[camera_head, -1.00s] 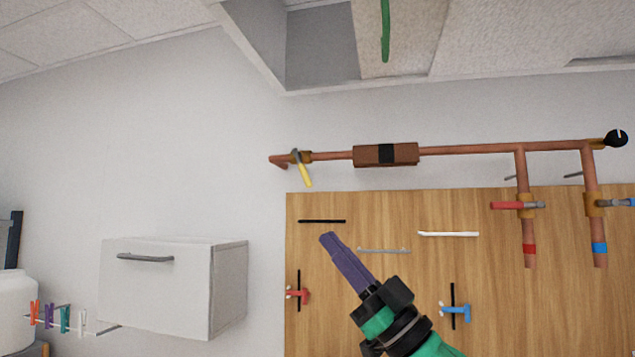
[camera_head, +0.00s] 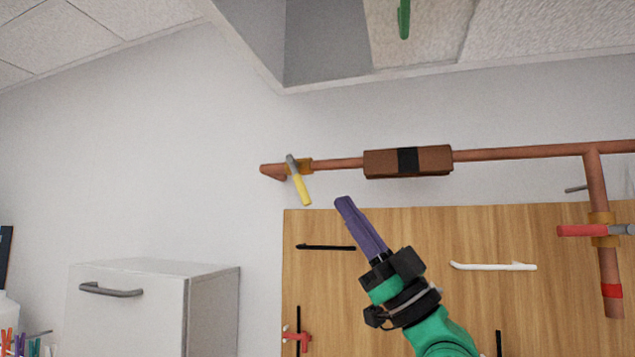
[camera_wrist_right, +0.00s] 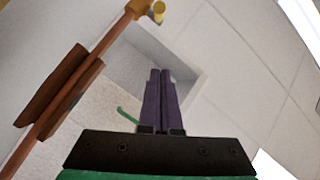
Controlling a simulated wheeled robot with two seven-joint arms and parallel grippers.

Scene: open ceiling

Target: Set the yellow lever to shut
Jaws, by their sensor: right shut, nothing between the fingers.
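The yellow lever (camera_head: 301,188) is on a valve near the left end of the copper pipe (camera_head: 337,165) on the wall. It hangs down from the pipe, tilted a little to the right at its lower end. The lever's end also shows at the top of the right wrist view (camera_wrist_right: 157,10). My right gripper (camera_head: 343,200) has purple fingers shut with nothing between them. In the head view its tips appear to the right of the lever and below the pipe, apart from both. My left gripper is not in view.
A brown block with a black band (camera_head: 408,161) sits on the pipe. A wooden board (camera_head: 420,225) below carries a black bar, a white bar (camera_head: 494,266) and a small red-handled piece (camera_head: 297,337). A red lever (camera_head: 583,231) is at right, a white cabinet (camera_head: 135,310) at left.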

